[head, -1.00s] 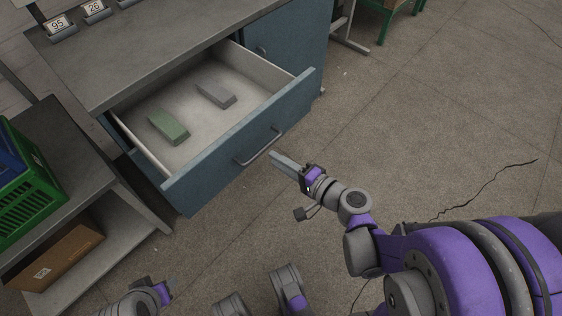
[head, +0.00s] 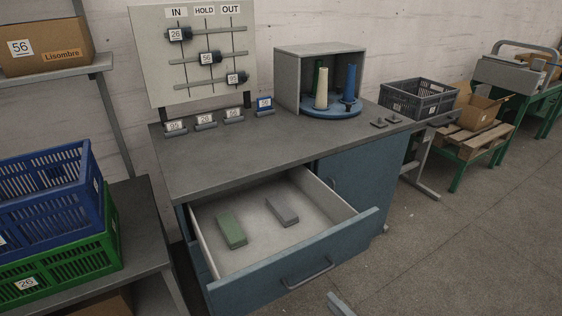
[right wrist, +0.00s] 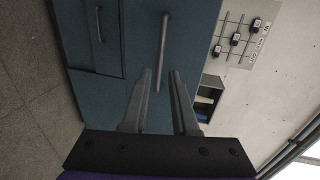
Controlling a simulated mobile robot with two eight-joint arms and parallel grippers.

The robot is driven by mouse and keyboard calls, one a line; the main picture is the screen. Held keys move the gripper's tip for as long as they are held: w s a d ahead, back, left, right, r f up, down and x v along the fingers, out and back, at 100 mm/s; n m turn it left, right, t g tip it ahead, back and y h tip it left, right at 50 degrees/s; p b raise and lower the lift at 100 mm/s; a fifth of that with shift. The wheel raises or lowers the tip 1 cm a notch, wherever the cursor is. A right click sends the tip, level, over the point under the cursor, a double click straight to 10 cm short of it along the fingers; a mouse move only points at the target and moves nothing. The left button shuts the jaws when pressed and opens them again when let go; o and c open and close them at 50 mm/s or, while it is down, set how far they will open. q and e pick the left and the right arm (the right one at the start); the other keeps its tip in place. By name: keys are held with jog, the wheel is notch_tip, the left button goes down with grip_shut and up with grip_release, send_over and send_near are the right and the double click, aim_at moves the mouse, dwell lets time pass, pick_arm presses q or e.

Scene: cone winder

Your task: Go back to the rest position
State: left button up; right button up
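The blue bench drawer (head: 250,290) stands open in the head view, with a green block (head: 231,229) and a grey block (head: 282,210) lying in it. Its bar handle (head: 307,273) is free. Only a fingertip of my right gripper (head: 340,304) shows at the bottom edge, in front of the drawer and apart from the handle. In the right wrist view the two fingers of my right gripper (right wrist: 161,73) are spread, with nothing between them. A handle (right wrist: 162,50) on a blue front shows beyond them. My left gripper is out of view.
A green crate (head: 108,250) and a blue crate (head: 50,195) stand on a shelf at left. The bench top (head: 235,165) carries number tags and a grey box (head: 320,70) with coloured cones. Floor at right (head: 460,260) is clear.

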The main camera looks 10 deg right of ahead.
jog(key=s+a+f+n+g, duration=0.5)
jog(key=s+a+n+g, duration=0.1)
jog(key=s+n+g, duration=0.15)
jog(key=s+d+n+g+h, duration=0.3)
jog(key=s+d+n+h, duration=0.15)
jog(key=s+n, duration=0.2)
pick_arm(q)
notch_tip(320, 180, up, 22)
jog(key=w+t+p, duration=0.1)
jog(key=p, duration=1.8)
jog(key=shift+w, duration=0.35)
pick_arm(e)
notch_tip(320, 180, up, 22)
jog(key=w+t+h, duration=0.1)
jog(key=shift+d, duration=0.15)
